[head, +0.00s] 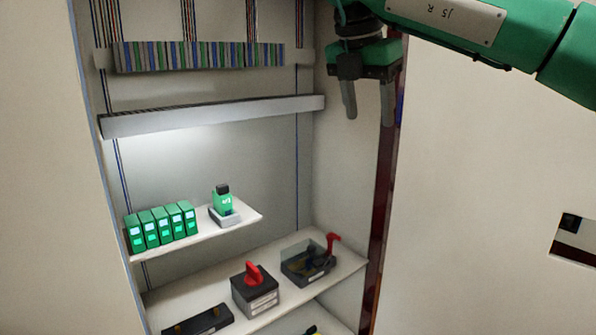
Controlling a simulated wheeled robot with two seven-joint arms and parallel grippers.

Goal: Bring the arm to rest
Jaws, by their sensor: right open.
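My right gripper (368,100) hangs at the upper right in the head view, at the end of my green right arm (470,25). Its two grey fingers point down and stand apart, with nothing between them. It is in front of the cabinet's right side wall, above the shelves and apart from every device. My left gripper is not in view.
The open cabinet holds a row of green modules (160,226) and a single green device (222,203) on the upper shelf. Below are a red-knobbed switch (255,290) and a red-handled switch (310,260). A lit rail (215,115) crosses above.

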